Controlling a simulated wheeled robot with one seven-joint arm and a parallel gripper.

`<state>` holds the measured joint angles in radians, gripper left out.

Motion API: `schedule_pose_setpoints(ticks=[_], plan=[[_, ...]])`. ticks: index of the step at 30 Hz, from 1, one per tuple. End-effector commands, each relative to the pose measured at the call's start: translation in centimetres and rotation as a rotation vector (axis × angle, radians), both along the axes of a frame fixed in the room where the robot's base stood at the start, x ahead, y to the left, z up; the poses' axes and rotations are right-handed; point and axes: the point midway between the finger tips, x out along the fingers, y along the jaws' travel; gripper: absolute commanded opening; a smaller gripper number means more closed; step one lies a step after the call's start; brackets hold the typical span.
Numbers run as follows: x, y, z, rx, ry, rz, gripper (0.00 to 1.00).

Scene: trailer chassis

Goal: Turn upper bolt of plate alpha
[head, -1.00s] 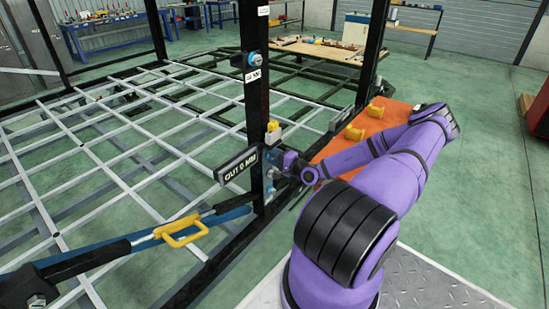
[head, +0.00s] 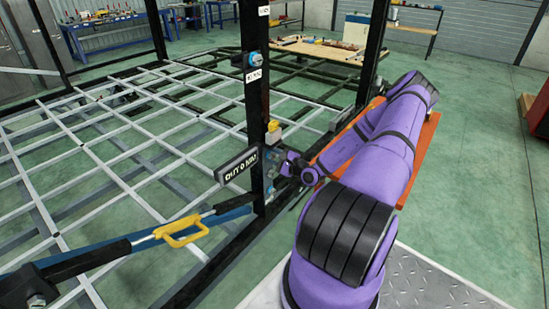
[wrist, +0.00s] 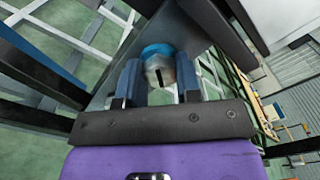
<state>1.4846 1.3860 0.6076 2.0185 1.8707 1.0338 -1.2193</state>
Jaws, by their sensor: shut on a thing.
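My gripper (head: 279,158) is at the steel plate (head: 269,191) on the near black post, beside the small black sign. In the wrist view its two dark blue fingers (wrist: 159,78) stand on either side of a round grey bolt head (wrist: 154,66) with a dark slot. The fingers are shut on this bolt. A blue ring (wrist: 156,49) shows behind the bolt head, against the dark plate (wrist: 180,33). In the head view the gripped bolt is mostly hidden by my gripper. I cannot read a plate name.
A yellow block (head: 273,126) sits on the post just above the plate. The black sign (head: 236,164) juts out to the left. An orange board (head: 424,150) lies partly behind my arm.

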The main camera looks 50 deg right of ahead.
Motion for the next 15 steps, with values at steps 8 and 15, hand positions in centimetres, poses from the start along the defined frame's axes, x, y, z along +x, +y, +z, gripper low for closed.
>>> schedule_pose_setpoints(ticks=[8, 15], plan=[[-0.18, -0.06, -0.1, 0.261, 0.024, -0.001, 0.08], [-0.21, -0.09, -0.14, 0.489, 0.042, -0.002, 0.08]])
